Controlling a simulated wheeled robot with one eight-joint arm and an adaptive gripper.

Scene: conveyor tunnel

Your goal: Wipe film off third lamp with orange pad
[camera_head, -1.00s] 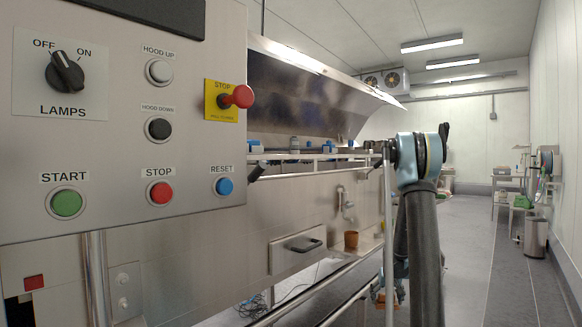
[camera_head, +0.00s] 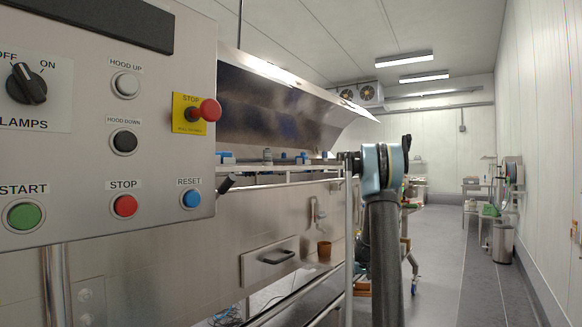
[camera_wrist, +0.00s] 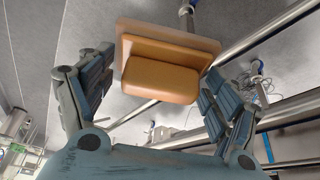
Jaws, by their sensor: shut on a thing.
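My gripper (camera_wrist: 155,85) is shut on the orange pad (camera_wrist: 160,78) in the wrist view. The pad is a rounded orange block on a tan backing plate, with a finger on each side. The gripper and pad hang above grey floor, apart from anything else. In the head view my arm stands right of the machine, and I cannot make out the gripper there. The raised steel hood (camera_head: 285,100) hangs over the conveyor. No lamp or film can be told apart under it, so the third lamp is not seen.
A control panel (camera_head: 100,190) stands close at the left, with a LAMPS knob (camera_head: 27,84) and a red stop button (camera_head: 208,110).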

